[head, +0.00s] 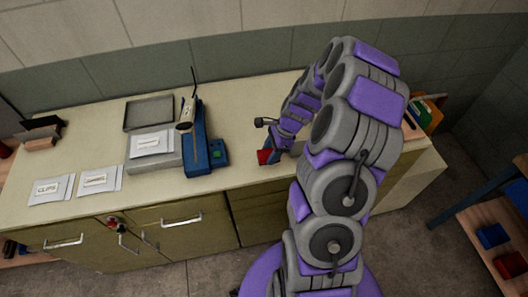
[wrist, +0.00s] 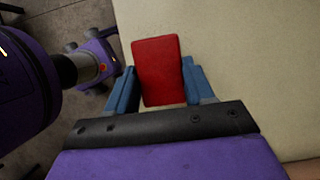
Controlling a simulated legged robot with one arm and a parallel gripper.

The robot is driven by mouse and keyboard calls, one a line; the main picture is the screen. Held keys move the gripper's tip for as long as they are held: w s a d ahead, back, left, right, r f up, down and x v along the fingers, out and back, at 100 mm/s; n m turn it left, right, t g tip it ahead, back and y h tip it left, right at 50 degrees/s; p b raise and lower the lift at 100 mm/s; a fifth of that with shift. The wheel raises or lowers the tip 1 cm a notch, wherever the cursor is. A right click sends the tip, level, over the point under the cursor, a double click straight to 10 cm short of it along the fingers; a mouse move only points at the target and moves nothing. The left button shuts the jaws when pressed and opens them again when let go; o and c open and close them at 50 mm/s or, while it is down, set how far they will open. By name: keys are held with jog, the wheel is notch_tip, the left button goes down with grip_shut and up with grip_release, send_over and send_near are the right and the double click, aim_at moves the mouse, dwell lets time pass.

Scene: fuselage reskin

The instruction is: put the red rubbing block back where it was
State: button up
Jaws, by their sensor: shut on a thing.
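The red rubbing block (wrist: 157,68) sits between the two blue fingers of my gripper (wrist: 158,85) in the wrist view, and the fingers are shut on it. In the head view the red block (head: 264,156) shows at the end of my arm, near the front edge of the counter (head: 235,185). My gripper (head: 272,155) is partly hidden there by my own arm. I cannot tell whether the block touches the counter top.
Left of my gripper stand a blue device (head: 195,145), a grey box with a white label (head: 152,145) and a dark tray (head: 149,112). White labelled packets (head: 50,188) lie at the front left. Coloured folders (head: 427,115) stand at the right end. Counter between device and gripper is clear.

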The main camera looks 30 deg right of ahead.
aim_at(265, 151)
jog(key=w, duration=0.3)
jog(key=shift+w+a+f, duration=0.1)
jog(key=shift+w+a, duration=0.05)
jog(key=shift+w+a+f, duration=0.1)
jog(key=shift+f, duration=0.2)
notch_tip(265, 151, down, 3)
jog(key=shift+f+b, duration=0.1)
jog(key=shift+b, duration=0.5)
jog(key=o, duration=1.4)
